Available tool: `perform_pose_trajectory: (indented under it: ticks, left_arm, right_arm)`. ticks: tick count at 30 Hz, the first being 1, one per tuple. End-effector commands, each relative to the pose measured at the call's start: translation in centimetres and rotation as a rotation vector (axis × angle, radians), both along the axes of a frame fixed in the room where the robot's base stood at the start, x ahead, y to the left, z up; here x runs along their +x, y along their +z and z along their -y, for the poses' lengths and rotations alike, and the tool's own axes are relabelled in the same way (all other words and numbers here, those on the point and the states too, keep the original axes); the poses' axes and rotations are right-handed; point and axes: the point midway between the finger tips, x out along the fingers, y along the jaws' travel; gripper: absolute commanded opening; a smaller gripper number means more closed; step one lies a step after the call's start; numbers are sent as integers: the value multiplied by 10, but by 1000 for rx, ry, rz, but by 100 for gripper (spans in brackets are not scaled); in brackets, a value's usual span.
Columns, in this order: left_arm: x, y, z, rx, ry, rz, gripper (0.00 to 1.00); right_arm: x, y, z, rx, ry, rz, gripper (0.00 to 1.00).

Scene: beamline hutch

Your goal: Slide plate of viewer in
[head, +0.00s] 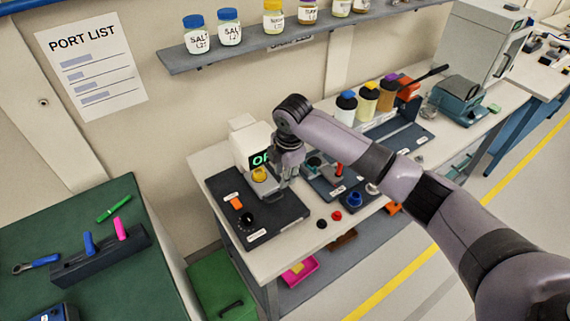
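A white box-shaped device with a dark screen and green letters, which looks like the viewer (243,143), stands at the back left of the light bench. A small pale plate (272,187) with a round yellow piece (259,174) on it sticks out at its front, above a dark base panel (275,213). My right gripper (284,181) points down at the right edge of this plate, close to it or touching. Its fingers are small and partly merge with the plate, so whether they are shut is unclear. My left gripper is out of view.
The dark panel carries an orange switch (236,203) and a black knob (246,219). Right of my gripper are a red-handled fixture (338,170), small knobs and several capped bottles (366,99). A shelf (185,61) with jars hangs above. A green table (120,285) stands left.

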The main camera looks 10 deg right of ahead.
Motion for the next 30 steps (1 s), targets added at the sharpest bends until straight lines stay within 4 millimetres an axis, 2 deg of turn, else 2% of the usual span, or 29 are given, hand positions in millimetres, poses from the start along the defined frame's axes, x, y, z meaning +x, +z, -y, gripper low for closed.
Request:
perform_pose_trajectory:
  ticks: [15, 30]
  left_arm:
    - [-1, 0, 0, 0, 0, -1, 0]
    - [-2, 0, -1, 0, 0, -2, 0]
  right_arm:
    - [-5, 35, 2, 1, -1, 2, 28]
    - [-6, 37, 2, 0, 0, 0, 28]
